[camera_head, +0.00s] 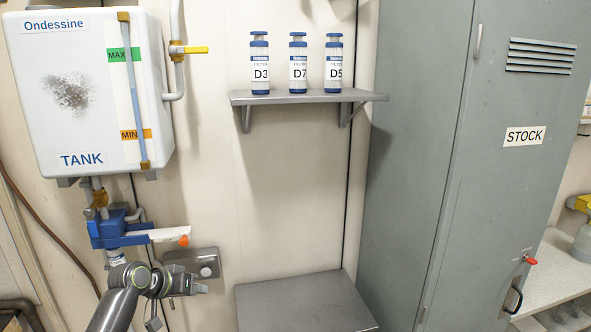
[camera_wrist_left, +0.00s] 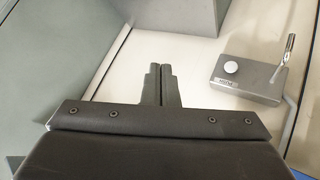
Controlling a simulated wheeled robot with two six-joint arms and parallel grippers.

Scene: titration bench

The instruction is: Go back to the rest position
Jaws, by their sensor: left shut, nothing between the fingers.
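My left gripper (camera_head: 204,287) is in front of the wall at the lower left in the head view, below the blue filter housing. In the left wrist view its two dark fingers (camera_wrist_left: 161,84) lie side by side, shut, with nothing held between them. The white wall and a grey box with a round white button (camera_wrist_left: 232,67) show beyond the fingers. That button box (camera_head: 208,271) is just behind and above the gripper in the head view. My right gripper is not in view.
A white tank (camera_head: 75,110) hangs at the left, with a blue filter housing (camera_head: 115,228) under it. A wall shelf (camera_head: 300,98) holds three filters. A grey box-like surface (camera_head: 305,302) stands below the shelf. A grey cabinet (camera_head: 480,170) marked STOCK is at the right.

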